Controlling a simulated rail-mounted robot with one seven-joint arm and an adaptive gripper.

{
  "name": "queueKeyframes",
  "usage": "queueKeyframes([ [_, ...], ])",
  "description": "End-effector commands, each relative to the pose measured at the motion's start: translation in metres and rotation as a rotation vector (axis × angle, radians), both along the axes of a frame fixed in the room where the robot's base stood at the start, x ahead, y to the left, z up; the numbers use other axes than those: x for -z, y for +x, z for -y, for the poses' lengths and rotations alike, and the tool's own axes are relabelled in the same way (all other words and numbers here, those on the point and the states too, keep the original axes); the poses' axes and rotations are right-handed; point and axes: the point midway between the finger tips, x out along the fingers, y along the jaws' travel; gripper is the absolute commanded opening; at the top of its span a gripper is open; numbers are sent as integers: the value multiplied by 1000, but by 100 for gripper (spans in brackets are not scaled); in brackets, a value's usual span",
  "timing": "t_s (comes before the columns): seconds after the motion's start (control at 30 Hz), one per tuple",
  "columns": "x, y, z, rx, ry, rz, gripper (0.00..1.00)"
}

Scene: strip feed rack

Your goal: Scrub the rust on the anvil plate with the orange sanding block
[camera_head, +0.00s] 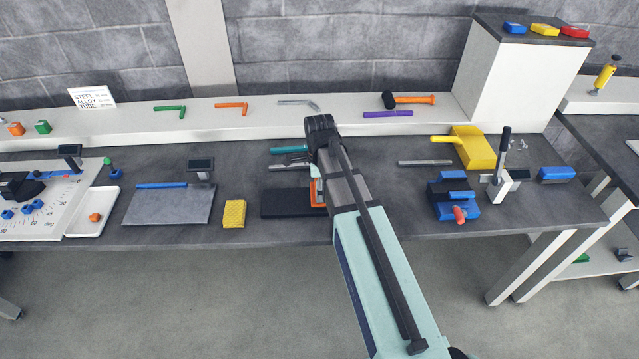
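A dark flat plate (285,203), which looks like the anvil plate, lies near the front edge of the bench, left of my arm. I cannot make out rust on it. A small orange piece (318,194), likely the sanding block, shows at the plate's right end, partly hidden by my arm. My gripper (317,180) points down just above or at this orange piece. Its fingers are mostly hidden behind my wrist, so I cannot tell whether it holds the piece or whether the piece touches the plate.
A yellow sponge-like block (234,214) sits left of the dark plate, and a grey slab (150,207) lies further left. Teal and grey tools (290,150) lie behind the plate. A blue vise (453,199) and yellow block (474,147) stand to the right.

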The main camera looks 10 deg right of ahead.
Motion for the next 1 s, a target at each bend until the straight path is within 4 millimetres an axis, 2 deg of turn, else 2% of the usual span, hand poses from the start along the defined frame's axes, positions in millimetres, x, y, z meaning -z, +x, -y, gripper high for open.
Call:
queueKeyframes([
  [1.0, 11, 0, 0, 0, 0, 0, 57],
])
